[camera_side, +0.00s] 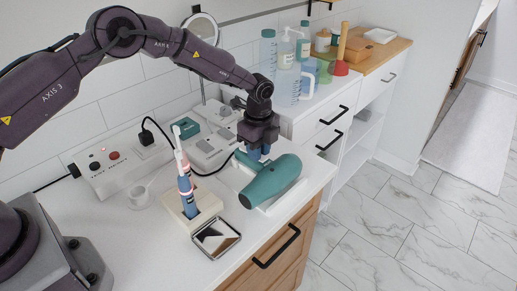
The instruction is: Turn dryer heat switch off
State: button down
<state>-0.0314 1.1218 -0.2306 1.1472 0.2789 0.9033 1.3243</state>
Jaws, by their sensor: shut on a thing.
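Toothbrushes stand in a wooden holder (193,207) left of the dryer, with a square mirror tray (216,238) in front. Bottles and a plunger (341,65) stand at the back right.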

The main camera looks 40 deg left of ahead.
aim_at(269, 164)
jog(key=shift+d+y, duration=0.25)
jog(key=shift+y, duration=0.95)
jog(key=c, duration=1)
grip_release()
jog(key=shift+o, duration=0.2)
jog(key=shift+r, duration=0.1)
jog(key=v, duration=1.3)
